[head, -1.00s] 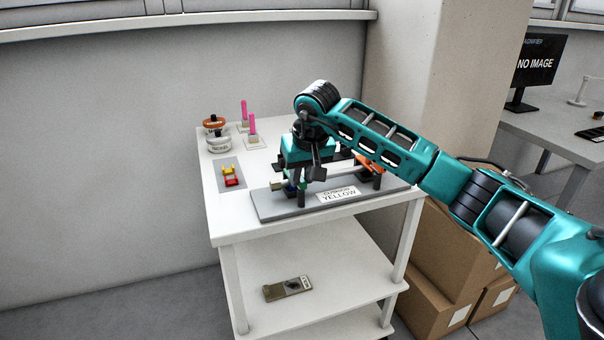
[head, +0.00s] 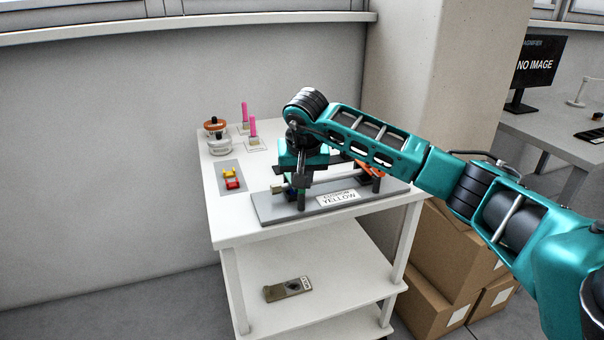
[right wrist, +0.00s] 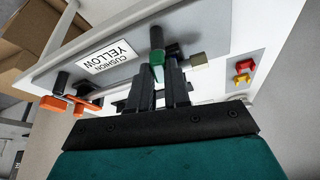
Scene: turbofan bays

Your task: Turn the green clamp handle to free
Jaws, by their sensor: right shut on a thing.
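The green clamp handle (right wrist: 158,73) shows as a small green piece between my right fingertips in the right wrist view. The fingers cover most of it. My right gripper (right wrist: 160,77) is shut on it, over the left end of the grey fixture board (head: 266,211), which carries a "CUSHION YELLOW" label (head: 338,197). In the head view the right gripper (head: 301,188) hides the handle almost fully. How far the handle is turned cannot be told. My left gripper is in neither view.
An orange handle (head: 370,168) is at the board's right end. An olive block (right wrist: 198,60) and black post (right wrist: 156,38) are near the fingers. Red and yellow parts (head: 231,180) lie left of the board, with pink pegs (head: 253,127) and a ringed stand (head: 217,137) behind.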

